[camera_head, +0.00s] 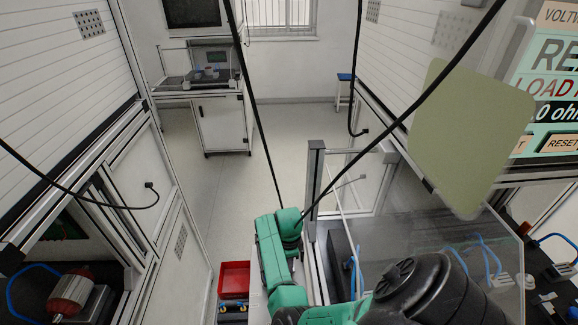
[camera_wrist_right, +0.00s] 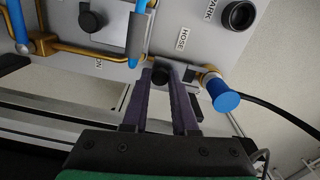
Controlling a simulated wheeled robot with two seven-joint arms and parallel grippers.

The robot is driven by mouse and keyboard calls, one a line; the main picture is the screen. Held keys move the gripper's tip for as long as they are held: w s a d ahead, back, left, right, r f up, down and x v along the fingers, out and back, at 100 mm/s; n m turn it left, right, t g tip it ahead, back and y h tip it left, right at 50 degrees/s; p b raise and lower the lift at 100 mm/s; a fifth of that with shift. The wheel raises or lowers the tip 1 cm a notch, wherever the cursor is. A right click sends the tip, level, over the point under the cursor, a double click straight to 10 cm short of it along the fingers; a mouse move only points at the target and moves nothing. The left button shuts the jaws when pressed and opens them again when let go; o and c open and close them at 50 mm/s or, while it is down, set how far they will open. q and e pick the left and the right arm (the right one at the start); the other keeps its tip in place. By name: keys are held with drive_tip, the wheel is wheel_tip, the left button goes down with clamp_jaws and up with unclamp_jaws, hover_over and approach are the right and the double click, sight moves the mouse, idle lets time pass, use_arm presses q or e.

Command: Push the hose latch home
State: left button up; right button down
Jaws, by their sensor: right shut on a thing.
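In the right wrist view my right gripper (camera_wrist_right: 163,72) has its two dark fingers on either side of a black round knob (camera_wrist_right: 160,78), the hose latch knob, and is shut on it. The knob is on a grey panel just below the HOSE label (camera_wrist_right: 183,38). To its right a brass fitting with a blue end (camera_wrist_right: 222,96) sits by the latch, with a black hose running off to the right. How far the latch is in cannot be told. In the head view my right arm's green links show, but the latch cannot be made out. My left gripper is not in view.
In the wrist view a brass pipe (camera_wrist_right: 78,50), another black knob (camera_wrist_right: 92,20) and blue rods (camera_wrist_right: 139,30) are close left of the fingers. In the head view a clear guard (camera_head: 400,235) stands right of my arm, and a red bin (camera_head: 234,278) lies left.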

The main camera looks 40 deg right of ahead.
drive_tip(key=shift+d+r, duration=0.1)
drive_tip(key=shift+w+d+f+b, duration=0.2)
drive_tip(key=shift+w+d+b, duration=0.8)
drive_tip(key=shift+w, duration=0.1)
drive_tip(key=shift+w+d+r, duration=0.1)
drive_tip(key=shift+w+d, duration=0.05)
drive_tip(key=shift+w, duration=0.1)
drive_tip(key=shift+r, duration=0.2)
drive_tip(key=c, duration=0.7)
unclamp_jaws()
drive_tip(key=shift+s+f, duration=0.1)
